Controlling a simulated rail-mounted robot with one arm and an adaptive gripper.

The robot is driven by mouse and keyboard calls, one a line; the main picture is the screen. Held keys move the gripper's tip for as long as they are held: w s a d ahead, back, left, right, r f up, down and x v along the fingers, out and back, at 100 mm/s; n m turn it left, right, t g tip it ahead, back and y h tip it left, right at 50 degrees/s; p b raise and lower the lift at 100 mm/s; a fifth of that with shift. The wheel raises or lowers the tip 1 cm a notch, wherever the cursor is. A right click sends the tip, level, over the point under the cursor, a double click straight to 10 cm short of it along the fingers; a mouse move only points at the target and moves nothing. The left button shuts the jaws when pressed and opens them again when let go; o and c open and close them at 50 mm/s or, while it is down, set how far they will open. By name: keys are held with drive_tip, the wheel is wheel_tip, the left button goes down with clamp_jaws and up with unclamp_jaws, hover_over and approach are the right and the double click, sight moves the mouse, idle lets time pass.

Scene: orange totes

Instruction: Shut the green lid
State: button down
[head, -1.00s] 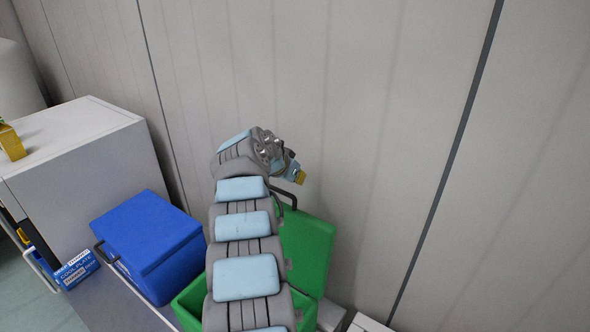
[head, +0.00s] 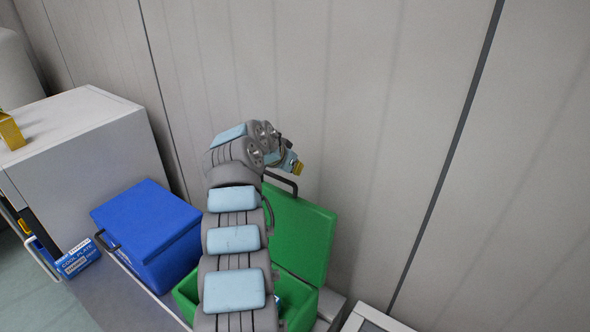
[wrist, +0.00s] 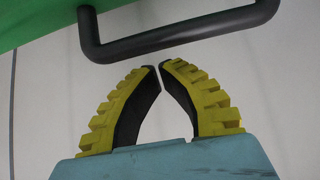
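The green lid (head: 303,240) stands open and upright on the green box (head: 185,298), close to the wall. Its dark handle (head: 283,182) is at the lid's top edge. In the wrist view the green lid (wrist: 30,22) fills the upper left corner, with the handle (wrist: 180,43) crossing the top. My gripper (wrist: 160,68) has its yellow-and-black fingertips nearly together just below the handle in that picture, with nothing between them. In the head view my gripper (head: 296,167) is beside the handle, and its fingers are mostly hidden. My arm hides part of the green box.
A blue box (head: 150,225) with a closed lid stands left of the green box. A white cabinet (head: 85,150) is farther left, with a blue carton (head: 77,258) beside it. The grey wall (head: 420,100) is close behind the lid.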

drive_tip(key=shift+s+a+f+p, duration=0.1)
drive_tip(key=shift+s+a+p, duration=0.05)
drive_tip(key=shift+s+a, duration=0.3)
drive_tip(key=shift+s+a+f+p, duration=0.1)
drive_tip(key=shift+s+a+p, duration=0.1)
drive_tip(key=shift+s, duration=0.3)
drive_tip(key=shift+r, duration=0.1)
